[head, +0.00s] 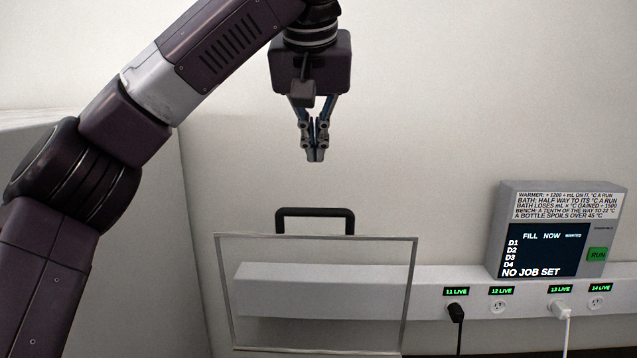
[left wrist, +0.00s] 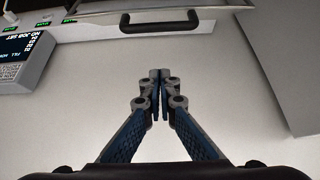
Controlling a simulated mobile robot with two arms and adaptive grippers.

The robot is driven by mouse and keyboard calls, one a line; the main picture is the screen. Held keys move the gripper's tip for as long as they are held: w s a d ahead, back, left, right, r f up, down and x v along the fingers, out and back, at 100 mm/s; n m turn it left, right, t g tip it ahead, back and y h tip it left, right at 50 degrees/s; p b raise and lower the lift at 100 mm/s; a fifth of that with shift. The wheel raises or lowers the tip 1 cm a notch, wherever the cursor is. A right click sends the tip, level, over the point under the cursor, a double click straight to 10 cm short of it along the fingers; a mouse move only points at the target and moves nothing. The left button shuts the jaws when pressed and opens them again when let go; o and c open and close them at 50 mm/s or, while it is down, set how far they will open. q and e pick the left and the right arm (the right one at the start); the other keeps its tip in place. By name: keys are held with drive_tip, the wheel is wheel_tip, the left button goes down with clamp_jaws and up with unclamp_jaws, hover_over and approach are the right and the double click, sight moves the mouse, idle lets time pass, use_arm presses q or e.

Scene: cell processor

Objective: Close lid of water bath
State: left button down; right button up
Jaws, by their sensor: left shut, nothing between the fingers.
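The water bath's lid (head: 316,237) is a clear panel with a thin grey frame, standing upright and open in the lower middle of the head view. Its black handle (head: 315,212) is on the top edge and also shows at the top of the left wrist view (left wrist: 160,27). My left gripper (head: 316,157) is shut and empty, pointing down above the handle and apart from it. Its fingertips also show in the left wrist view (left wrist: 159,75). The bath's body is out of view. My right gripper is not in view.
A grey control box (head: 550,229) with a dark screen and green RUN button is at the right. A wall socket strip (head: 465,276) with a black plug (head: 456,311) and a white plug (head: 560,309) runs behind the lid. The wall (head: 450,100) is bare above.

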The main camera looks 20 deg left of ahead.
use_arm(q)
drive_tip(key=shift+w+f, duration=0.15)
drive_tip(key=shift+f, duration=0.4)
drive_tip(key=p+x, duration=0.1)
drive_tip(key=x, duration=0.1)
drive_tip(key=p, duration=0.4)
hover_over(316, 237)
drive_tip(key=w, duration=0.1)
drive_tip(key=f, duration=0.5)
drive_tip(key=shift+w+a+f, duration=0.2)
drive_tip(key=shift+a, duration=0.05)
drive_tip(key=shift+s+d+f, duration=0.1)
drive_tip(key=shift+s+f, duration=0.05)
drive_tip(key=shift+s, duration=0.15)
drive_tip(key=shift+w+f, duration=0.15)
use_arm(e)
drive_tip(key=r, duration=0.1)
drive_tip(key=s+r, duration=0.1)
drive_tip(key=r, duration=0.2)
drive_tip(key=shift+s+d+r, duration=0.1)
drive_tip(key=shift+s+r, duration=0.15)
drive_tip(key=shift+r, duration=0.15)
